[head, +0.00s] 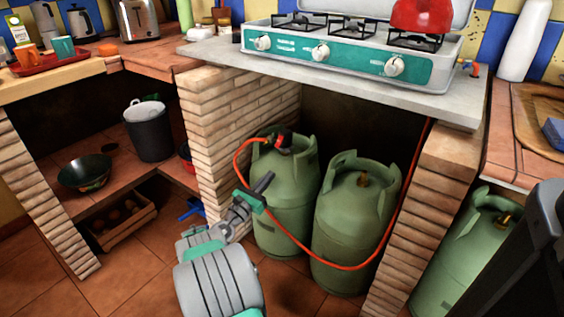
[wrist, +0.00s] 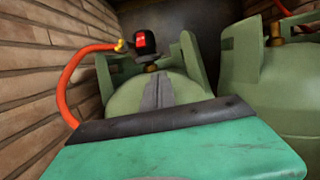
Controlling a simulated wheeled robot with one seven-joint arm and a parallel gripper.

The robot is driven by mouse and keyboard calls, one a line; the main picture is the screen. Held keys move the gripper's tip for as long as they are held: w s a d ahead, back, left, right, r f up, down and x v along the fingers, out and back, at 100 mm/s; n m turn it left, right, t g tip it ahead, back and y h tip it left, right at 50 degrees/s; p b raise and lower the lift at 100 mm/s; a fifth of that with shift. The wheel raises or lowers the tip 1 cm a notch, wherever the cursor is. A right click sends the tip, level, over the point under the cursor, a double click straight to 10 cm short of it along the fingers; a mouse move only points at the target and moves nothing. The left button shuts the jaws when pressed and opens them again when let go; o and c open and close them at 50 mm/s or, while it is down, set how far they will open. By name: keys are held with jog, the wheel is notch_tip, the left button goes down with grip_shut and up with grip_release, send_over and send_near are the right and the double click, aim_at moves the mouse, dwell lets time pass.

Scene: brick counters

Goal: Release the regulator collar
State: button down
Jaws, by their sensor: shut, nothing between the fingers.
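The regulator (head: 284,140), black with a red part, sits on top of the left green gas cylinder (head: 285,200) under the counter. In the wrist view the regulator (wrist: 145,41) stands upright on the brass valve (wrist: 152,67). An orange hose (head: 300,245) runs from its left side, droops across the front of the cylinders and rises at the right. My gripper (head: 264,183) is in front of the left cylinder, below and apart from the regulator. In the wrist view its fingers (wrist: 158,93) are together and empty, pointing toward the cylinder below the valve.
A second green cylinder (head: 350,220) stands close on the right with a bare brass valve. A brick pillar (head: 225,130) is close on the left. The counter slab (head: 340,84) with the stove (head: 345,55) overhangs the cylinders. A third cylinder (head: 465,250) stands right of the right pillar.

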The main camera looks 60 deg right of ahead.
aim_at(283, 166)
jog(key=p+x, duration=0.1)
jog(key=x, duration=0.3)
jog(key=shift+d, duration=0.2)
jog(key=shift+p+x, duration=0.75)
jog(key=shift+x, duration=0.3)
jog(key=shift+b+x, duration=0.4)
jog(key=shift+x, duration=0.45)
jog(key=shift+s+d+r, duration=0.1)
jog(key=shift+d, duration=0.35)
jog(key=shift+r, duration=0.1)
